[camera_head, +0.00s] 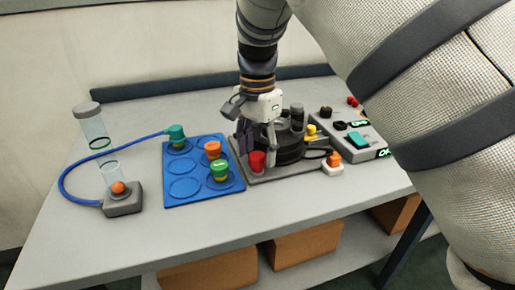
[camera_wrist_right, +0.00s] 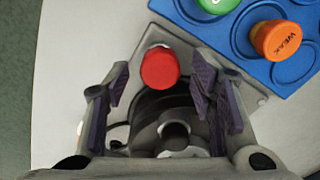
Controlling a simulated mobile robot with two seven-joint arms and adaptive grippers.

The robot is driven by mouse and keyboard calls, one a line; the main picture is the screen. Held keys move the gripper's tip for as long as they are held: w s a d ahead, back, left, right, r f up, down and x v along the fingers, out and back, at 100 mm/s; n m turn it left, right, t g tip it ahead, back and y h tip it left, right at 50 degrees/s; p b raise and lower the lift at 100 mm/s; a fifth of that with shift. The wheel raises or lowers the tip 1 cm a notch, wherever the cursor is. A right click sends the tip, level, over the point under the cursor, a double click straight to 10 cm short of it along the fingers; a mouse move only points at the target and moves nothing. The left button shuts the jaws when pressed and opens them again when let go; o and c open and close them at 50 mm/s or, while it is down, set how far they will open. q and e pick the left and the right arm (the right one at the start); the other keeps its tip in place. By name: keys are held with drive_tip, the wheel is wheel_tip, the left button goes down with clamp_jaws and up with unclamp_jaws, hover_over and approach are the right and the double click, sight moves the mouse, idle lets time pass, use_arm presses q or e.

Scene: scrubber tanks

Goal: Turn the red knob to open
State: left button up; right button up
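The red knob (camera_head: 257,161) stands upright near the front of a grey base plate (camera_head: 262,178) that also carries a dark round machine (camera_head: 288,145). In the right wrist view the red knob (camera_wrist_right: 160,68) shows from above, just beyond and between the fingertips. My right gripper (camera_head: 256,150) is directly above and behind the knob, pointing down. In the wrist view its fingers (camera_wrist_right: 160,85) are spread wide with clear gaps on both sides of the knob, so it is open and holds nothing. My left gripper does not show.
A blue tray (camera_head: 172,198) with orange, green and teal caps lies to the left. An orange-topped white piece (camera_head: 333,162) and a control box (camera_head: 370,143) stand to the right. A clear tube stand (camera_head: 122,205) is at far left. The front table strip is clear.

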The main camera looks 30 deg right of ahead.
drive_tip(key=c, duration=1.1)
drive_tip(key=shift+r+n, duration=0.1)
drive_tip(key=shift+n, duration=1.1)
drive_tip(key=n, duration=0.4)
drive_tip(key=shift+n+p, duration=0.3)
drive_tip(key=n, duration=0.6)
drive_tip(key=shift+n, duration=0.4)
drive_tip(key=o, duration=1.2)
drive_tip(key=shift+c, duration=0.2)
